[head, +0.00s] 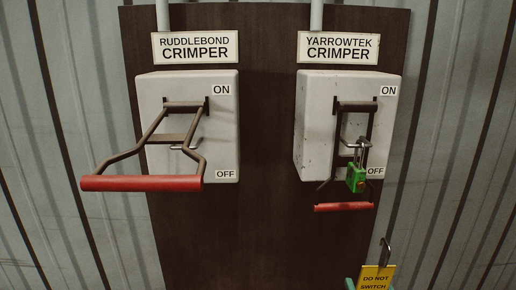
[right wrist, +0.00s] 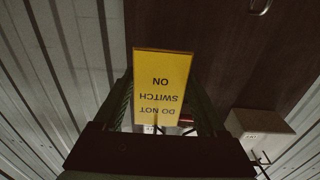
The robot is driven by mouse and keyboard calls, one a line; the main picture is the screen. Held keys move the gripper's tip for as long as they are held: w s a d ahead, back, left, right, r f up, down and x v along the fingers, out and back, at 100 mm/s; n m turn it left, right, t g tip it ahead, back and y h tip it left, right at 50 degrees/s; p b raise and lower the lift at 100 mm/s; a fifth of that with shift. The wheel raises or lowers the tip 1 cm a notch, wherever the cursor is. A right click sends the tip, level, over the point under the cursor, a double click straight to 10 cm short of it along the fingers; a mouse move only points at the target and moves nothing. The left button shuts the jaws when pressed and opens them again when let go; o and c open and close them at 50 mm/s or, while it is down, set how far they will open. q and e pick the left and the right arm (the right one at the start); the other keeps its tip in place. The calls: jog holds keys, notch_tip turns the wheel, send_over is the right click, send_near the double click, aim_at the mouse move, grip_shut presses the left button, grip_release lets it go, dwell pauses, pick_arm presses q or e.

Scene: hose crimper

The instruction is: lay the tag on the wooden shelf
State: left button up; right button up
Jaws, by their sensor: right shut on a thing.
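The yellow tag (head: 376,278), printed "DO NOT SWITCH", is at the bottom right of the head view, below the right switch box. A metal hook (head: 385,251) rises from its top. In the right wrist view the tag (right wrist: 162,90) appears upside down, reading "DO NOT SWITCH ON", between the two fingers. My right gripper (head: 370,286) is shut on the tag; only its green finger edge shows in the head view, at the frame's bottom. My left gripper is not in view. The wooden shelf is not visible in either view.
A dark board on a corrugated wall carries two switch boxes. The Ruddlebond box (head: 220,130) has a red-handled lever (head: 140,183) jutting out. The Yarrowtek box (head: 312,125) has its red handle (head: 343,207) low and a green padlock (head: 355,179) on it.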

notch_tip(320, 180, down, 4)
jog(key=s, duration=0.3)
jog(key=s+a+r+n+g+y, duration=0.2)
jog(key=a+r+n+y, duration=0.15)
jog(key=a+y, duration=0.3)
jog(key=s+a+r+n+g+y, duration=0.1)
jog(key=a+r+n+g+y, duration=0.15)
jog(key=a+n+y, duration=0.35)
jog(key=w+a+f+n+g+y, duration=0.3)
jog(key=a+f+g+y, duration=0.1)
jog(key=a+g, duration=0.1)
jog(key=shift+w+a+n, duration=0.2)
jog(key=shift+a+n, duration=0.1)
jog(key=shift+n, duration=0.05)
jog(key=shift+g, duration=0.55)
jog(key=shift+s+d+f+n+g+y, duration=0.15)
jog(key=shift+d+n+g+y, duration=0.25)
jog(key=shift+n+g, duration=0.5)
jog(key=shift+s+d+r+n+g+y, duration=0.2)
jog(key=shift+d+n+g, duration=0.4)
jog(key=shift+g, duration=0.65)
jog(key=shift+s+d+f+n+g+y, duration=0.15)
jog(key=shift+d+n+g+y, duration=0.2)
jog(key=shift+d+n+g, duration=0.5)
jog(key=shift+a, duration=0.4)
